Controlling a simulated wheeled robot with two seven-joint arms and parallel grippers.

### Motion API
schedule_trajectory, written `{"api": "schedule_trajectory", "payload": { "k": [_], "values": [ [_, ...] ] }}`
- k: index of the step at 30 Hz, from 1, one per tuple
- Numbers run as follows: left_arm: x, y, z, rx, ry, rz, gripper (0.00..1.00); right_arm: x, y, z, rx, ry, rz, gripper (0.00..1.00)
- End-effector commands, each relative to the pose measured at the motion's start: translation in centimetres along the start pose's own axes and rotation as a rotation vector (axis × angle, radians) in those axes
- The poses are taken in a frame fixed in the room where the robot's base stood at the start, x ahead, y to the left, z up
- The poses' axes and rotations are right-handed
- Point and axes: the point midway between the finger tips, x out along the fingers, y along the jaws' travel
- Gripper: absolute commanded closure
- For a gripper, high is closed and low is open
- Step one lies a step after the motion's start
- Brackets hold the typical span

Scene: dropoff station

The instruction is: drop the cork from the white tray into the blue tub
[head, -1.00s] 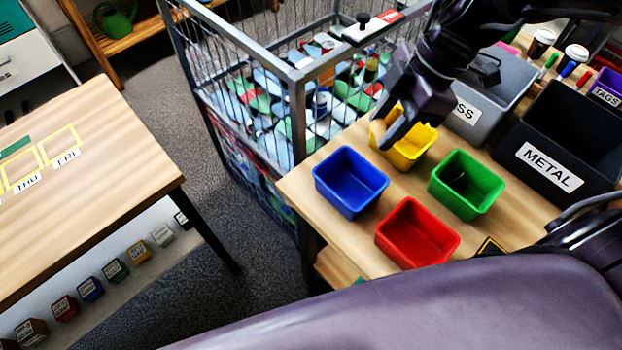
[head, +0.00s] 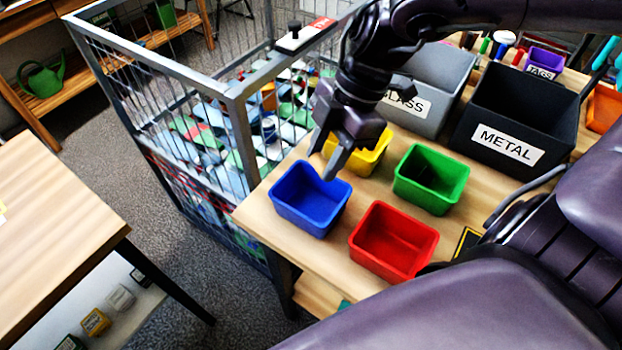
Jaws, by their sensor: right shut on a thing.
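The blue tub (head: 310,210) stands upright near the left edge of the wooden table. My right gripper (head: 322,164) points down over the blue tub's far right rim, beside the yellow tub. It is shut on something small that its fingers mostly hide. I take it for the cork, but I cannot make out its shape. I cannot see into all of the blue tub. No white tray shows. My left gripper is not in view.
The yellow tub (head: 372,162), green tub (head: 432,190) and red tub (head: 394,253) stand close by. Behind are the grey bin (head: 440,75) and black METAL bin (head: 518,125). A wire cage (head: 240,150) full of litter adjoins the table. Another table (head: 60,225) is at left.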

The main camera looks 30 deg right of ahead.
Motion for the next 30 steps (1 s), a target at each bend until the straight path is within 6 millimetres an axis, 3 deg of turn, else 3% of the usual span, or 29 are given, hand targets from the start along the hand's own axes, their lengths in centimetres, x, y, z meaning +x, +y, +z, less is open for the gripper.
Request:
{"api": "schedule_trajectory", "payload": {
  "k": [2, 3, 9, 20, 30],
  "values": [
    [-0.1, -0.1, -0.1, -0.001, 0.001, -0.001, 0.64, -0.1, 0.0, 0.0, 0.0, 0.0, 0.0, 0.84],
    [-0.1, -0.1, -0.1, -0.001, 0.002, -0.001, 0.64, -0.1, 0.0, 0.0, 0.0, 0.0, 0.0, 0.62],
    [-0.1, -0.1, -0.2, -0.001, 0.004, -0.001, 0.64, -0.1, 0.0, 0.0, 0.001, 0.0, 0.0, 0.38],
    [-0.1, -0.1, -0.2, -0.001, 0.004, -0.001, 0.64, -0.9, 0.1, -0.1, 0.0, 0.0, 0.003, 0.38],
    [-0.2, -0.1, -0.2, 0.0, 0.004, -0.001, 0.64, -6.3, 0.1, 0.0, 0.002, -0.001, 0.003, 0.38]
  ]
}}
